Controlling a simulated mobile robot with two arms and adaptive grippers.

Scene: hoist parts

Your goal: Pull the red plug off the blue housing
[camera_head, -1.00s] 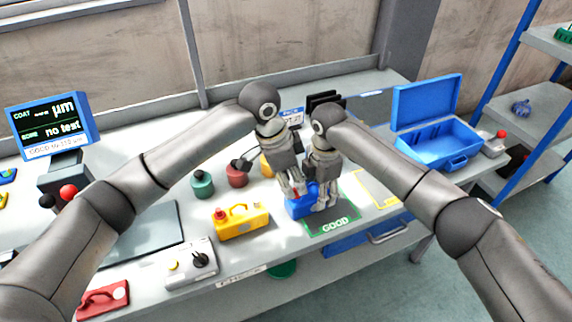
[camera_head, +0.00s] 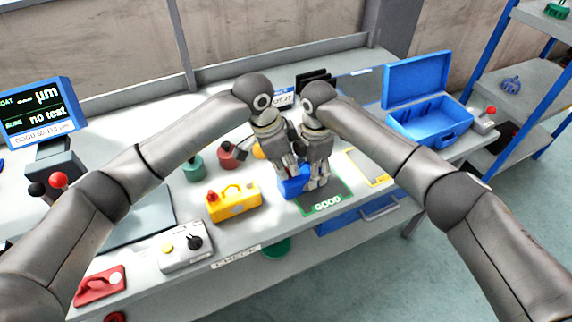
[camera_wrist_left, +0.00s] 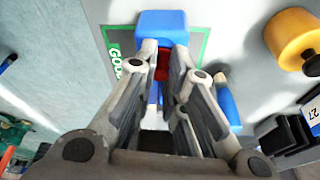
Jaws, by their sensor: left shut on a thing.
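The blue housing (camera_head: 292,188) stands at the left edge of the green-framed GOOD mat (camera_head: 327,203). It also shows in the left wrist view (camera_wrist_left: 162,23). The red plug (camera_wrist_left: 162,66) shows there between the fingers of my left gripper (camera_wrist_left: 163,48), close against the housing; the head view hides it. My left gripper (camera_head: 288,167) is over the housing, pointing down, and is shut on the plug. My right gripper (camera_head: 318,184) is at the housing's right side. Whether its fingers are closed on the housing is not clear.
A yellow case (camera_head: 233,204) stands left of the housing. Green (camera_head: 192,168) and red (camera_head: 228,155) round parts are behind it. A blue open box (camera_head: 430,119) is at the back right. A switch box (camera_head: 186,248) and a red part (camera_head: 100,285) lie at the front left.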

